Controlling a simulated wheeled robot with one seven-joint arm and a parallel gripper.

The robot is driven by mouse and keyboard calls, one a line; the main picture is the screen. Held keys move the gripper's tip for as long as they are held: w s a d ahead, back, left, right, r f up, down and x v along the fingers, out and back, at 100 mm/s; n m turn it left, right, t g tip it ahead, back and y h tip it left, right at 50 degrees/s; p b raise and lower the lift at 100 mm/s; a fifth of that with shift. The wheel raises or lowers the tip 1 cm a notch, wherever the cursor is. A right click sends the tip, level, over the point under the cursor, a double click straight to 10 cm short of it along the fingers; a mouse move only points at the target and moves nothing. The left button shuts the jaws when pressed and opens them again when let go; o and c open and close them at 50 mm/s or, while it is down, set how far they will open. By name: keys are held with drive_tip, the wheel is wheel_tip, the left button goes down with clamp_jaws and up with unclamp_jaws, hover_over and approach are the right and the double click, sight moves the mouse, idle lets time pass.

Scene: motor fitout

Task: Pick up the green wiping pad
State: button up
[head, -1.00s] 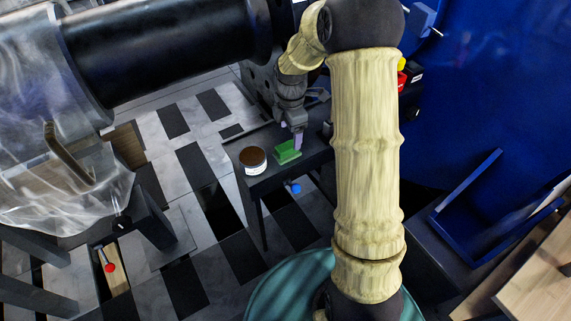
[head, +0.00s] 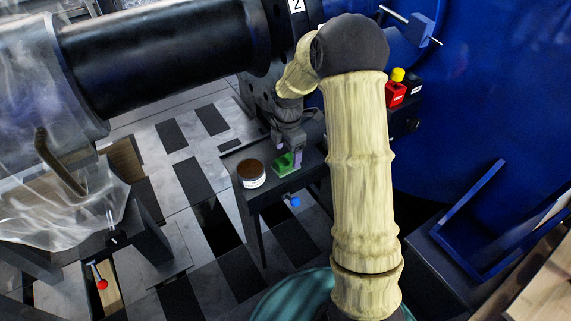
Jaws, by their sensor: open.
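The green wiping pad (head: 284,164) lies on a small dark table (head: 262,184), near its front edge. My gripper (head: 289,157) points down at the pad, with its open fingers low around or just over it. One finger shows at the pad's right side and another at its far left edge. The wrist partly hides the pad's far side. I cannot tell whether the fingers touch the pad.
A round tin with a brown top (head: 251,173) stands close to the left of the pad. A large black cylinder (head: 160,45) hangs at the upper left. A blue wall (head: 480,110) and a red-and-yellow box (head: 396,90) are to the right.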

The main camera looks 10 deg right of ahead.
sight(286, 158)
drive_tip(key=f, duration=0.1)
drive_tip(key=f+b, duration=0.1)
drive_tip(key=f, duration=0.3)
drive_tip(key=shift+w+a+f+b, duration=0.15)
drive_tip(key=shift+w+a+b, duration=0.05)
drive_tip(key=shift+w+b, duration=0.2)
drive_tip(key=shift+s, duration=0.1)
drive_tip(key=c, duration=1.1)
